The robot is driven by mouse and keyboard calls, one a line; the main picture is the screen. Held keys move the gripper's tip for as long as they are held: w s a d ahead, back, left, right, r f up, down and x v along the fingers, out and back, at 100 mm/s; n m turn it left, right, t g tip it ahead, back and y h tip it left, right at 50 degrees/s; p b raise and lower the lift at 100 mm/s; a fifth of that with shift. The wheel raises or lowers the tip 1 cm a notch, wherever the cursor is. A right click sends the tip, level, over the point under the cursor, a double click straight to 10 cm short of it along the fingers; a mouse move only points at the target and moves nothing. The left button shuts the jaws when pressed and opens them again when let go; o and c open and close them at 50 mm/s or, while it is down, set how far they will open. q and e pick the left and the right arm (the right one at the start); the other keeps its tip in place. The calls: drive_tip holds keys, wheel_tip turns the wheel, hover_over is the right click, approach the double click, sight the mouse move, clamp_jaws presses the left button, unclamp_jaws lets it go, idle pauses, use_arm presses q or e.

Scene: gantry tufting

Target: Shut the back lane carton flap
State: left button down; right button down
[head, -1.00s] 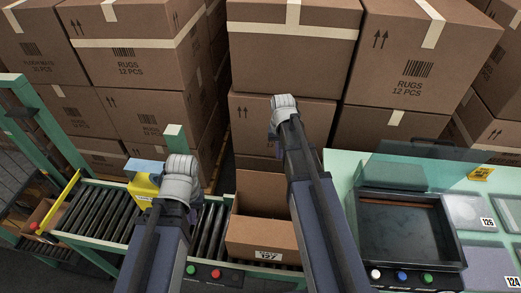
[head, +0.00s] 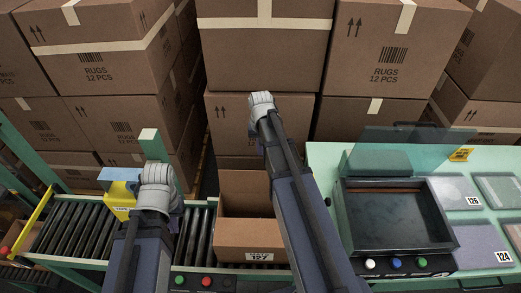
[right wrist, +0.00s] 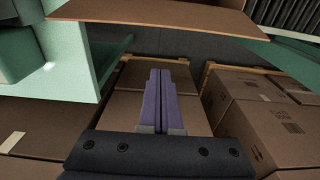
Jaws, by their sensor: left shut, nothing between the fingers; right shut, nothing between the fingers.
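The open carton (head: 248,240), labelled 127, sits on the roller lane in the head view. Its back flap (head: 243,187) stands up behind the opening; my right arm covers its right side. My right gripper (right wrist: 160,72) is shut and empty, its purple fingers together in the right wrist view. A brown cardboard edge (right wrist: 160,14), probably the flap, crosses the top of that view, apart from the fingertips. In the head view my right wrist reaches beyond the carton. My left gripper (head: 158,180) is over the lane left of the carton, its fingers hidden behind the wrist.
A yellow and blue unit (head: 121,193) is close beside my left gripper. Roller conveyor (head: 80,228) runs left of the carton. A green bench with a dark tray (head: 396,220) stands at right. Stacked rug cartons (head: 264,55) fill the back.

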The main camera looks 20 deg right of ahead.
sight(261, 182)
drive_tip(key=s+f+b, duration=0.1)
drive_tip(key=s+a+f+b, duration=0.1)
drive_tip(key=f, duration=0.1)
drive_tip(key=s+f+b, duration=0.1)
drive_tip(key=shift+a+f, duration=0.15)
drive_tip(key=shift+a, duration=0.1)
idle(0.4)
